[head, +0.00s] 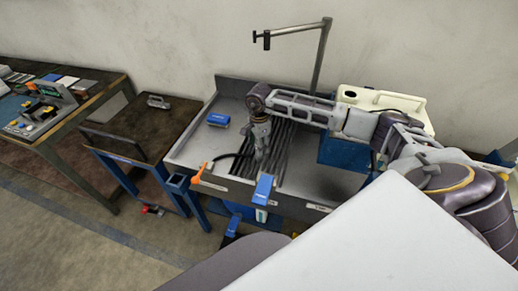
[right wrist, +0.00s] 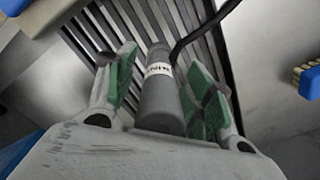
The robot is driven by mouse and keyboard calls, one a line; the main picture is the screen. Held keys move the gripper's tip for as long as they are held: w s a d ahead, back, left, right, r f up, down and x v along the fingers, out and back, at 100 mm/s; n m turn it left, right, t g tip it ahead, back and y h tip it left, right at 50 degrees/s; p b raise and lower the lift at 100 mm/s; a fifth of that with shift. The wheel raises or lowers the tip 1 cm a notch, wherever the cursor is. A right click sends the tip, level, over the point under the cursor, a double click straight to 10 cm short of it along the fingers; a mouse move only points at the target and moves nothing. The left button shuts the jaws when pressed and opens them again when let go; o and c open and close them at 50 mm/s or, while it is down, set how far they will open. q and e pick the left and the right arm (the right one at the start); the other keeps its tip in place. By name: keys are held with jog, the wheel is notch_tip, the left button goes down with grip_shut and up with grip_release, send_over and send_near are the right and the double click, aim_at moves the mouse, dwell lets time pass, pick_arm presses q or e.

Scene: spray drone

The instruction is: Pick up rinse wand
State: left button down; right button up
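The rinse wand (right wrist: 160,95) appears in the right wrist view as a dark grey cylinder with a white printed label, above a slatted grate. A black hose runs from its far end toward the upper right. My right gripper (right wrist: 163,85) has green-padded fingers on either side of the wand, with narrow gaps visible, so it looks open around it. In the head view my right gripper (head: 260,152) points down over the basin's grate and mostly hides the wand. My left gripper is not in view.
The grey basin (head: 190,153) holds a blue brush (head: 218,119) at its left. An orange nozzle (head: 197,173) sits at the front rim beside a black hose. A blue item (head: 264,188) is on the front edge. A pole (head: 322,55) rises behind. A brown cart (head: 140,128) stands left.

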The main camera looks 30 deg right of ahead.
grip_shut()
jog(key=shift+r, duration=0.15)
notch_tip(320, 180, up, 9)
jog(key=shift+r+b, duration=0.15)
jog(key=shift+b, duration=0.75)
jog(key=shift+r, duration=0.25)
jog(key=shift+r+p, duration=0.4)
jog(key=shift+r, duration=0.4)
jog(key=shift+f, duration=0.1)
dwell(0.3)
